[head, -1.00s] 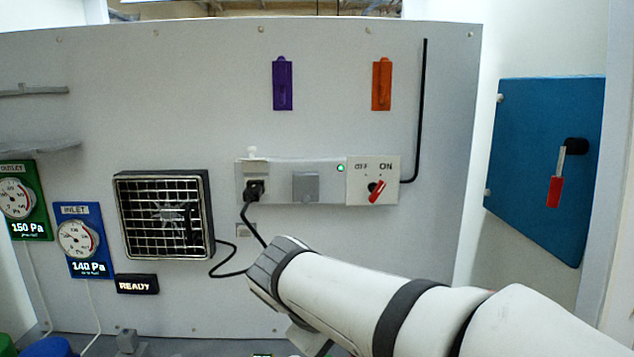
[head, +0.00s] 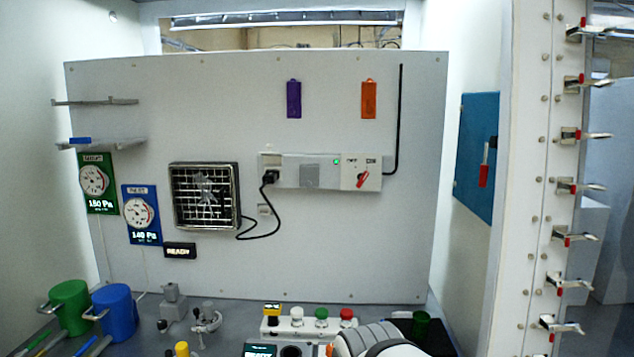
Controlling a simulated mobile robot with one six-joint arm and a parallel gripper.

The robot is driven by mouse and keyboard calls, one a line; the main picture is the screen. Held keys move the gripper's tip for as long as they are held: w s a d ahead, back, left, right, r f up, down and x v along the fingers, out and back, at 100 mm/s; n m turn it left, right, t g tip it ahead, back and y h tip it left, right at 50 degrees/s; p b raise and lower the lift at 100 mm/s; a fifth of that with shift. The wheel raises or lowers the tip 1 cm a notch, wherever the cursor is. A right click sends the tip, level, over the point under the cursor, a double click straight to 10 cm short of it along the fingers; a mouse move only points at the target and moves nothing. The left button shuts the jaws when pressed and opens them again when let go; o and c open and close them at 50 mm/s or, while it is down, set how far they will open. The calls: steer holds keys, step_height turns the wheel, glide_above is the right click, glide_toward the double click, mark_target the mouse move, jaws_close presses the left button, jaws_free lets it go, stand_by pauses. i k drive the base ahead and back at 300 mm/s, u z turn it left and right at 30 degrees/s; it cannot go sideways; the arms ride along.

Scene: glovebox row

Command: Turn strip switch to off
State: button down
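The strip switch (head: 362,180) is a red rotary knob at the right end of the white power strip (head: 291,170) on the grey back panel. Its labels OFF and ON stand above it, and the knob is tilted toward ON, on the right. A green light (head: 336,162) glows on the strip beside the switch plate. A black plug sits in the strip's left socket. My arm shows only at the bottom edge, below the strip and well apart from it. My gripper is out of view.
A fan (head: 205,196) hangs left of the strip, its cord looping to the plug. A button box (head: 308,325) stands on the bench below, near my arm. Green (head: 70,307) and blue (head: 115,312) mugs stand at left. A blue door (head: 477,157) with a red handle is at right.

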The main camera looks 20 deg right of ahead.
mark_target(362, 180)
steer(key=u, duration=0.15)
steer(key=k, duration=0.3)
steer(key=z, duration=1.8)
steer(key=k, duration=0.8)
steer(key=u, duration=1)
steer(key=i, duration=1.65)
steer(key=u, duration=0.05)
